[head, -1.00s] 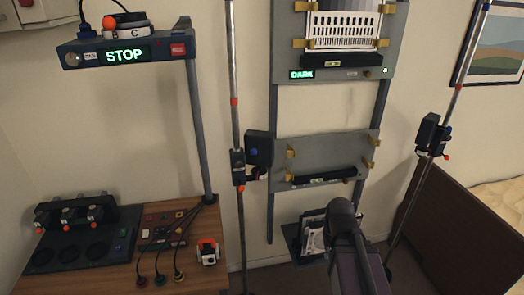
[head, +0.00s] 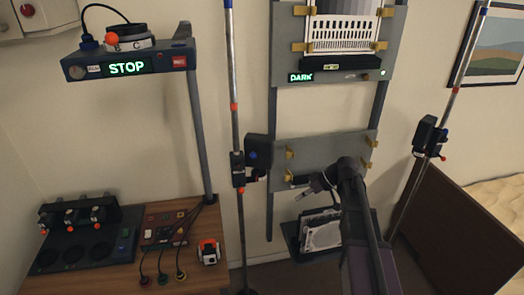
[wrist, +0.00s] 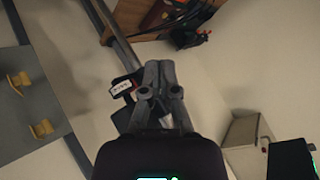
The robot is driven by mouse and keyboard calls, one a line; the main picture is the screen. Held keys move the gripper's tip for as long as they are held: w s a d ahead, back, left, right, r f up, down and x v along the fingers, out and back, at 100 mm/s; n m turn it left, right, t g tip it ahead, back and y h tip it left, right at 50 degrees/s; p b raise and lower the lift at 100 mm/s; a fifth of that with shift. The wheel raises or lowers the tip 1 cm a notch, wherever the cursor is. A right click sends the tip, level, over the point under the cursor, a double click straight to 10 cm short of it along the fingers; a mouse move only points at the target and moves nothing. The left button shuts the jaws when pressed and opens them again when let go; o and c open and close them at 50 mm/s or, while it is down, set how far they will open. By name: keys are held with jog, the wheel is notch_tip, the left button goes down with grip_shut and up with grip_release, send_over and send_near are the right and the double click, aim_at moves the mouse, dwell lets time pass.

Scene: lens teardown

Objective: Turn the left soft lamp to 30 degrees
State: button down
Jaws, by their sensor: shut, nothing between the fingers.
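In the wrist view my gripper (wrist: 162,68) is shut and empty. A dark part with a white label (wrist: 120,88) shows just left of the fingers there; its text is unreadable.
The lower grey board (head: 325,148) with brass clips is behind my arm. A second lamp (head: 428,135) hangs on the right pole. A wooden bench (head: 205,275) with controls stands at lower left, under a STOP display (head: 127,68). Bare wall lies between the bench post and the left pole.

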aim_at(263, 154)
jog(key=w+r+n+y+p, duration=0.2)
jog(key=w+r+n+y, duration=0.4)
jog(key=w+r, duration=0.5)
jog(key=shift+r+n+y, duration=0.3)
jog(key=shift+r+n, duration=0.3)
jog(key=shift+n, duration=0.5)
jog(key=a, duration=0.4)
jog(key=a+f+b, duration=0.1)
jog(key=a, duration=0.3)
jog(key=a+f+b, duration=0.1)
jog(key=a, duration=0.3)
jog(key=shift+s+f, duration=0.15)
jog(key=shift+s, duration=0.05)
jog(key=shift+a+f, duration=0.1)
jog(key=shift+a, duration=0.75)
